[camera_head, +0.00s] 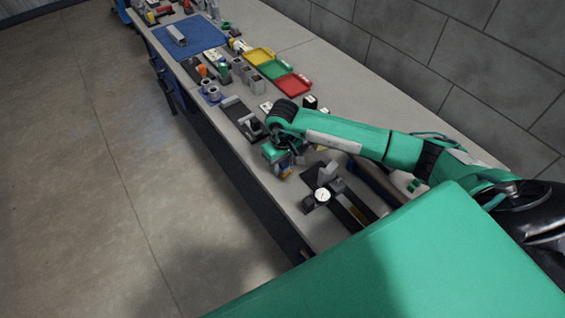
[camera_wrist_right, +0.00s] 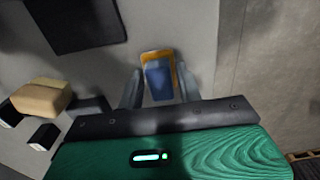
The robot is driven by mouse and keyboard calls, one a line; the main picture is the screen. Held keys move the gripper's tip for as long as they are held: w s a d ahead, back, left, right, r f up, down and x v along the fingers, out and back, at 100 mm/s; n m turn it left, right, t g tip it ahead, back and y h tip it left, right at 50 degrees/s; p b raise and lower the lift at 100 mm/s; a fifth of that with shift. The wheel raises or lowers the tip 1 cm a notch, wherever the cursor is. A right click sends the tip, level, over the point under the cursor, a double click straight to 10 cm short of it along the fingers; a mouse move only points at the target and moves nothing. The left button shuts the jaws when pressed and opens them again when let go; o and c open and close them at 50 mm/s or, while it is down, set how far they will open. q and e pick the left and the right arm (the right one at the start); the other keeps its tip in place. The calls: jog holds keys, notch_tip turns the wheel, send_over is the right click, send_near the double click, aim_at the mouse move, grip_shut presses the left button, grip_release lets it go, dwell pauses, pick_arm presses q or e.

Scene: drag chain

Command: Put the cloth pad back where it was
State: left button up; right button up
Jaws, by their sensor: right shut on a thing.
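My right gripper (camera_head: 284,164) hangs over the front part of the long workbench, between a dark plate and a round dial gauge. In the right wrist view my right gripper (camera_wrist_right: 160,72) has a small blue and orange piece (camera_wrist_right: 158,80) between its two fingers, which looks like the cloth pad. Its orange edge shows behind the blue face. In the head view only a small orange bit (camera_head: 286,174) of it shows below the gripper; the rest is hidden. I cannot tell whether it touches the bench top. My left gripper is not in view.
The workbench (camera_head: 309,236) runs along a block wall. The dial gauge (camera_head: 322,195) stands close to the gripper, with the dark plate (camera_head: 238,112) on the other side. Red (camera_head: 293,84), green (camera_head: 275,69) and yellow (camera_head: 259,55) trays lie farther back. A tan block (camera_wrist_right: 40,97) shows in the wrist view.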

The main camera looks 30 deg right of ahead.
aim_at(282, 163)
jog(key=shift+f, duration=0.2)
jog(key=o, duration=1)
jog(key=shift+r, duration=0.1)
jog(key=shift+c, duration=0.2)
jog(key=shift+r, duration=0.15)
notch_tip(282, 163, up, 12)
jog(key=b, duration=0.4)
